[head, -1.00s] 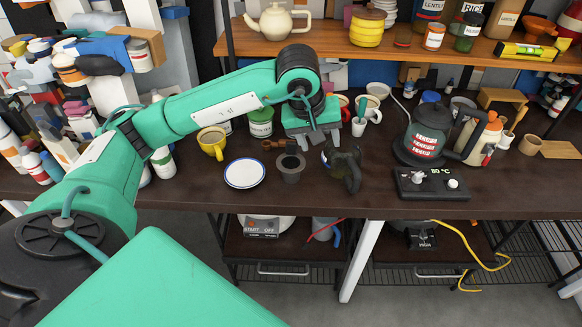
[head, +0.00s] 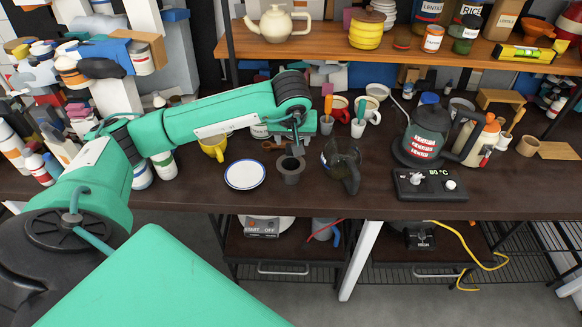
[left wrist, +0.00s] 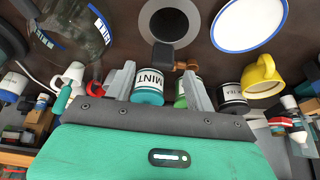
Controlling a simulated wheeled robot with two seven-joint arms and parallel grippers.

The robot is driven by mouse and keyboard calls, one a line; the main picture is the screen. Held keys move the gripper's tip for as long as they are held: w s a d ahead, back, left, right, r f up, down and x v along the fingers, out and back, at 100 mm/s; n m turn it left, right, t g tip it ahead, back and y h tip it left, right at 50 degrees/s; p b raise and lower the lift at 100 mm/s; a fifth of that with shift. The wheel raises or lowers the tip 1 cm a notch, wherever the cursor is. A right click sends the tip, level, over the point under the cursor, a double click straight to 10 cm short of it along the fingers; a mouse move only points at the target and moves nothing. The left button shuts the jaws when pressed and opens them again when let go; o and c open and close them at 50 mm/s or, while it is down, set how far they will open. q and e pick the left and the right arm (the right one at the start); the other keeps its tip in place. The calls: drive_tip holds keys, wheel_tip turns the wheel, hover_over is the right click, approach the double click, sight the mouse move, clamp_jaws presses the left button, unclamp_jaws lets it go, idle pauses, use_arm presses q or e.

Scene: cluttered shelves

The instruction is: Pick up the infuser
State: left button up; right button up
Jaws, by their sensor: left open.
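I take the infuser to be the dark grey cup with a wide flat rim (head: 289,169), standing upright on the dark counter. It also shows at the top of the left wrist view (left wrist: 171,22). My left gripper (head: 294,146) is open and empty, just behind the infuser as the head sees it. In the left wrist view its two grey fingers (left wrist: 158,72) point toward the infuser and are apart from it. My right gripper is not in view.
A yellow mug (head: 213,146), a mint jar (left wrist: 148,84) and a small brown-and-black item (left wrist: 166,57) are close by. The front counter strip is clear.

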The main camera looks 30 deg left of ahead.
sight(291, 166)
use_arm(q)
drive_tip(key=p+x, duration=0.1)
drive_tip(key=x, duration=0.2)
drive_tip(key=shift+s+a+f, duration=0.15)
drive_tip(key=shift+a+f, duration=0.05)
drive_tip(key=shift+f, duration=0.35)
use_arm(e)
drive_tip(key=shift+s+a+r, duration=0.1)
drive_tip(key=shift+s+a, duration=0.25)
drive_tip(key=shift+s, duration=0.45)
use_arm(q)
drive_tip(key=c, duration=1.1)
clamp_jaws()
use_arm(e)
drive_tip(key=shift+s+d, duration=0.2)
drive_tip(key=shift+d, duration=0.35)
